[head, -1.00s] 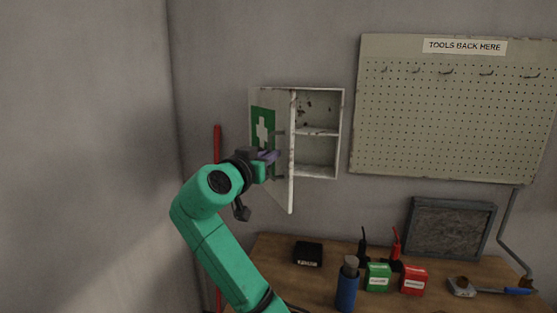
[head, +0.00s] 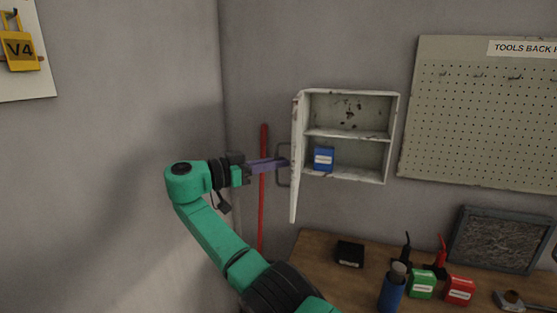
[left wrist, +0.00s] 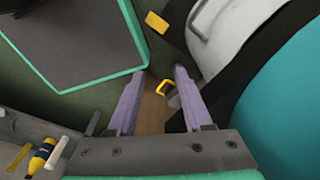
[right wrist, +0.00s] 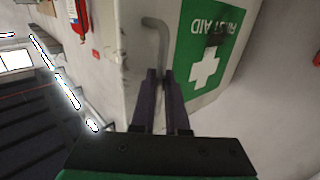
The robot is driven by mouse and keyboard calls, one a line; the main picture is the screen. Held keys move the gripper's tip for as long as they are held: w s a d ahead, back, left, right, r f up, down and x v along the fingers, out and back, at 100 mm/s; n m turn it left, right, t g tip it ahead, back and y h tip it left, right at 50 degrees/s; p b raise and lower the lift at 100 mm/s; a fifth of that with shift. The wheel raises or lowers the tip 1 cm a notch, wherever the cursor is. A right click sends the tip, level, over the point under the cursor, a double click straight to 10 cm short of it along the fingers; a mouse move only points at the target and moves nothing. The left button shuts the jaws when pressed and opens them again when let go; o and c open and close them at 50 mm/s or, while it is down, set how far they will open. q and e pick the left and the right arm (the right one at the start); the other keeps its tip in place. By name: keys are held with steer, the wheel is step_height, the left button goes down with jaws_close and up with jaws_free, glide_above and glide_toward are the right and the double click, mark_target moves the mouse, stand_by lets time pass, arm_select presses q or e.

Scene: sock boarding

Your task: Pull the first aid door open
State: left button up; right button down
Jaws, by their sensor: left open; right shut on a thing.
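The white first aid cabinet (head: 347,180) hangs on the wall, its door (head: 297,190) swung wide open to the left and seen nearly edge-on. A blue box (head: 324,159) stands on the lower shelf inside. My right gripper (head: 284,163) is shut on the grey door handle (head: 281,148) on the door's outer face. In the right wrist view, the fingers (right wrist: 160,82) close around the handle (right wrist: 158,28) beside the green first aid sign (right wrist: 208,50). My left gripper (left wrist: 152,88) shows only in its wrist view, open, with nothing between its fingers.
A workbench (head: 322,246) below holds a black box (head: 350,253), a blue bottle (head: 392,290), a green box (head: 421,284) and a red box (head: 459,290). A pegboard (head: 480,125) hangs right. A red pole (head: 263,220) stands behind the door.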

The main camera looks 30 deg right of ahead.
stand_by(0.4)
steer(key=c, duration=1.2)
jaws_free()
steer(key=shift+w, duration=0.1)
steer(key=shift+d, duration=0.1)
